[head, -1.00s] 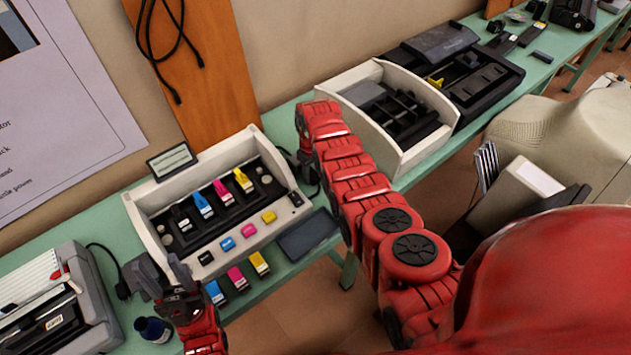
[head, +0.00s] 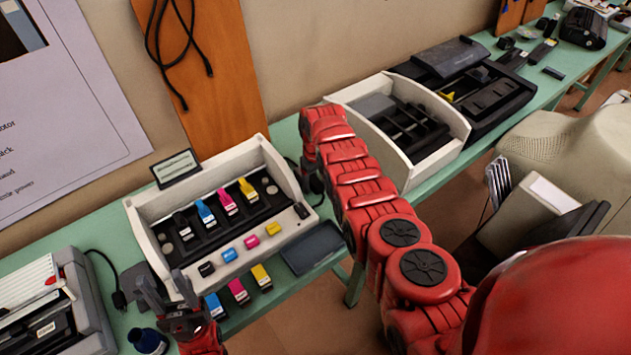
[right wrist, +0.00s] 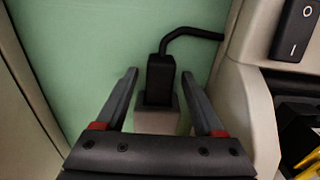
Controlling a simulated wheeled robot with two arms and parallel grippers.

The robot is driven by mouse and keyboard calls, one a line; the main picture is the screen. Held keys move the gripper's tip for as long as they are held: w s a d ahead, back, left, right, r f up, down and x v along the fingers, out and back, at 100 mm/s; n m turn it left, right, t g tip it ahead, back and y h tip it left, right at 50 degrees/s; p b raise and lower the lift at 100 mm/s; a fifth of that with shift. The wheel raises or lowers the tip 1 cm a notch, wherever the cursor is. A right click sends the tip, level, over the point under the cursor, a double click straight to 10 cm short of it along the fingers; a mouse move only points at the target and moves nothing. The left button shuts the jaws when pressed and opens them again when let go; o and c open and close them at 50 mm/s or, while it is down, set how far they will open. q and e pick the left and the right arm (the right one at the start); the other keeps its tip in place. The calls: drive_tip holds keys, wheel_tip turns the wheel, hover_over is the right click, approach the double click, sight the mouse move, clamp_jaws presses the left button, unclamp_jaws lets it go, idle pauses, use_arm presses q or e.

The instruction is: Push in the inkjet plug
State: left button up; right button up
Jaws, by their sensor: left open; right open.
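The black inkjet plug (right wrist: 160,72) stands upright in the right wrist view, with its cable bending off to the right. It is at a grey block (right wrist: 157,120); I cannot tell how deep it sits. My right gripper (right wrist: 160,78) is open, with one finger on each side of the plug and gaps showing. In the head view, my right gripper (head: 313,180) is mostly hidden behind its arm, beside the inkjet printer (head: 136,222). My left gripper (head: 160,292) is open and empty at the printer's front left corner.
A power switch (right wrist: 297,28) is on the printer's side. A second cream machine (head: 432,165) stands right of my right arm. Loose ink cartridges (head: 238,290), a dark tray (head: 310,248) and an ink bottle (head: 148,341) lie near the green table's front edge.

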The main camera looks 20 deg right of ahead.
drive_tip(key=shift+r, duration=0.15)
drive_tip(key=shift+w+r, duration=0.1)
drive_tip(key=shift+r, duration=0.15)
wheel_tip(320, 180, up, 7)
drive_tip(key=shift+r+b, duration=0.1)
drive_tip(key=shift+b, duration=0.8)
wheel_tip(320, 180, up, 5)
drive_tip(key=p, duration=0.2)
wheel_tip(320, 180, up, 4)
drive_tip(key=p, duration=0.5)
hover_over(315, 181)
drive_tip(key=shift+r, duration=0.15)
drive_tip(key=shift+s, duration=0.2)
